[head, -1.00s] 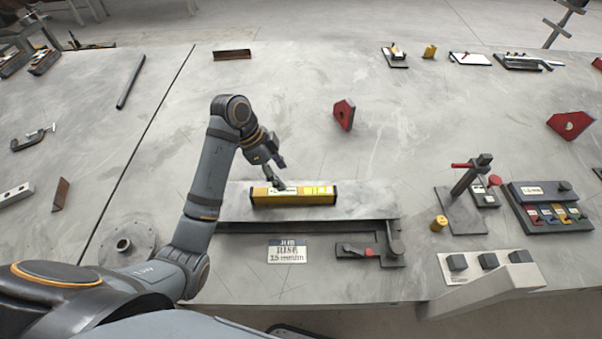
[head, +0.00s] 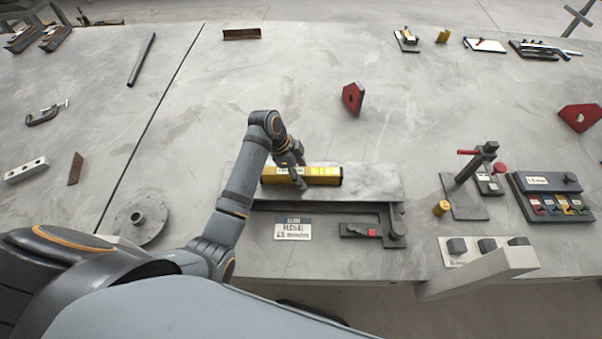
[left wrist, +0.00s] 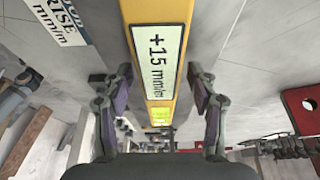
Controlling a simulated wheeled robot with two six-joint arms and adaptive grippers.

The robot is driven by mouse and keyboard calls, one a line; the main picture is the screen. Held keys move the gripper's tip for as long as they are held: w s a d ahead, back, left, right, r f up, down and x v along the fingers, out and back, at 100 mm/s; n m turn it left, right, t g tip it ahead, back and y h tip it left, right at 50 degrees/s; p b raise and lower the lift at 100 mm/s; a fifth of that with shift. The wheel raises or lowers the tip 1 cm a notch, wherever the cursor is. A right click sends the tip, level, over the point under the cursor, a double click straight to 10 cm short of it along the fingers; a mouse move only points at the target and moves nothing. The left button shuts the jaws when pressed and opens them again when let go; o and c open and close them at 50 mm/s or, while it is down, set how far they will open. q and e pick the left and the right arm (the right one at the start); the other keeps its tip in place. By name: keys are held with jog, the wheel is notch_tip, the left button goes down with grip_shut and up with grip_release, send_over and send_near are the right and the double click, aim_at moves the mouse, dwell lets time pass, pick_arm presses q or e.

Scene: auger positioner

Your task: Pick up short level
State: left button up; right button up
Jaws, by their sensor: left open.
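The short level is a yellow bar with black ends (head: 322,175), lying on a grey plate (head: 375,183) in the head view. In the left wrist view the level (left wrist: 157,12) runs between the fingers, with a white "+15 mm/m" label on its face and a green vial beyond. In the left wrist view the left gripper (left wrist: 160,92) is open, one finger on each side of the level, with gaps showing. My right gripper is not in view.
A "RISE" sign (head: 293,228) and a red-handled clamp (head: 362,231) are in front of the plate. A red magnet block (head: 353,98) lies behind it. A post stand (head: 466,185) and a tray of coloured pieces (head: 550,197) stand to the right.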

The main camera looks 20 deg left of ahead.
aim_at(299, 168)
pick_arm(q)
jog(key=shift+c, duration=0.9)
grip_shut()
jog(key=shift+r+b, duration=0.3)
jog(key=shift+r, duration=0.3)
jog(key=r, duration=0.1)
jog(key=s+r, duration=0.1)
jog(key=r, duration=0.1)
jog(key=s+r+b, duration=0.1)
jog(key=r, duration=0.1)
jog(key=shift+s+d, duration=0.15)
jog(key=shift+s, duration=0.1)
jog(key=s+d+r+p, duration=0.1)
jog(key=s+r+p, duration=0.6)
jog(key=s, duration=0.4)
jog(key=shift+s+p, duration=0.2)
jog(key=shift+p, duration=0.3)
